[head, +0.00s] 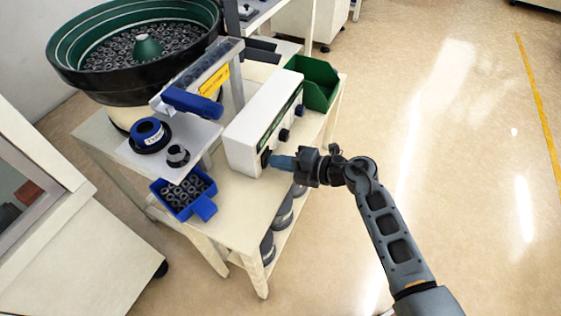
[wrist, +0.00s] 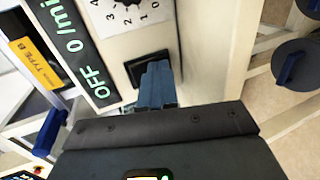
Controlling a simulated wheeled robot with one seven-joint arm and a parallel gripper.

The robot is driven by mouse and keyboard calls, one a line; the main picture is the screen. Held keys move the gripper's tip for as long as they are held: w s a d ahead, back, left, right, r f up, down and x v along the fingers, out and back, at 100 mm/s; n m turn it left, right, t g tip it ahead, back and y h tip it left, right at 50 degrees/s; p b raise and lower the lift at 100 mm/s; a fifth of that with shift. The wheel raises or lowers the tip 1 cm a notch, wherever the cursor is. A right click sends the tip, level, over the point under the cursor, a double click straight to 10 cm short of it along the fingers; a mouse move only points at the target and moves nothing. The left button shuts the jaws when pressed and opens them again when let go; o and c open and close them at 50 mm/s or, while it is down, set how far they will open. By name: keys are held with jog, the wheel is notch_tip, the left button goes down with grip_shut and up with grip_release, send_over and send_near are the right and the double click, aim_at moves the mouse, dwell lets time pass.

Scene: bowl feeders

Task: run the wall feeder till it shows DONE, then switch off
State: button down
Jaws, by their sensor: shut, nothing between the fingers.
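The feeder has a green-lined bowl (head: 62,48) full of dark ring-shaped parts, standing on a cream table at the left. Its white control box (head: 240,148) is at the table's right side. In the wrist view the box's display (wrist: 97,84) reads OFF and 0 with a cut-off unit. A numbered dial (wrist: 122,8) is partly visible beside it. A black rocker switch (wrist: 140,62) sits below the dial. My gripper (head: 273,161) is shut and empty, its blue fingertips (wrist: 157,72) at the switch, covering part of it. Whether they touch it, I cannot tell.
A blue bin (head: 206,208) with dark ring parts is at the table's front edge. An empty-looking green bin (head: 318,92) is behind the control box. A yellow TYPE B label (wrist: 36,62) is on the feeder. Open floor (head: 470,150) lies to the right.

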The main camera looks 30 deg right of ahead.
jog(key=shift+w+a+r, duration=0.1)
jog(key=shift+a+r, duration=0.05)
jog(key=shift+r, duration=0.1)
